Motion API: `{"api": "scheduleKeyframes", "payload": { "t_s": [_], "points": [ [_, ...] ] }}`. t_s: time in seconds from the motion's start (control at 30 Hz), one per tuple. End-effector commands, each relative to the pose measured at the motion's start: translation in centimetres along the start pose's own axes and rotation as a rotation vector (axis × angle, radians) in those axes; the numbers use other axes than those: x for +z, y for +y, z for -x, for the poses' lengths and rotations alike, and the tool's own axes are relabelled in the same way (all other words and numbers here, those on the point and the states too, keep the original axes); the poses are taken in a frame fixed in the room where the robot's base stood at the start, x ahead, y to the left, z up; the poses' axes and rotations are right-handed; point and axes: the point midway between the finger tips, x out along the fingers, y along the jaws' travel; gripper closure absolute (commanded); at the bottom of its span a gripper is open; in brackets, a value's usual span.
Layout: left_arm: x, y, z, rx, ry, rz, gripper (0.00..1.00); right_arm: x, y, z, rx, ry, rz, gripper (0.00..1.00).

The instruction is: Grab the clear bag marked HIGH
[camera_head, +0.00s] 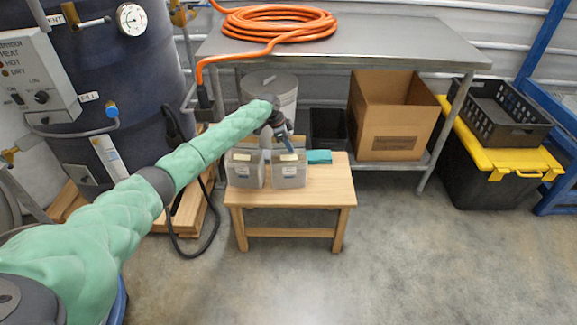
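Two greyish see-through bags stand side by side on a small wooden stool (326,188): a left bag (246,172) and a right bag (288,172). Each has a small pale label on its front and a light top. The label print is too small to read, so I cannot tell which is marked HIGH. My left gripper (287,143) points down just above the top of the right bag. Whether it touches the bag, and whether its fingers are open or shut, is too small to tell. My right gripper is not in view.
A teal item (319,157) lies on the stool beside the right bag. Behind are a metal table (400,42) with an orange hose (280,22), a cardboard box (392,128) and a pale bucket (271,93). A dark tank (120,75) stands left. Floor in front is clear.

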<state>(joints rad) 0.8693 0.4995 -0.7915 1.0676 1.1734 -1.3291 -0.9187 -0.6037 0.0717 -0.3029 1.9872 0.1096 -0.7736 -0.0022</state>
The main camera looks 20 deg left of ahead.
Motion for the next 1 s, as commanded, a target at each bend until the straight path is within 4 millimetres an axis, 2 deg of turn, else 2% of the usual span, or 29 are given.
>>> {"api": "scheduleKeyframes", "payload": {
  "t_s": [0.03,0.13,1.0],
  "points": [
    [0.01,0.0,0.01,0.0,0.0,0.0,0.8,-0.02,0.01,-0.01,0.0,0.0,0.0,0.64],
    [0.01,0.0,0.01,0.0,0.0,0.0,1.0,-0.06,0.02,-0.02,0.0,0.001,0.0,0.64],
    [0.03,0.01,-0.02,0.0,0.0,0.0,1.0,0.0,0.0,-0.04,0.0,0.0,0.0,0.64]
  ]
}}
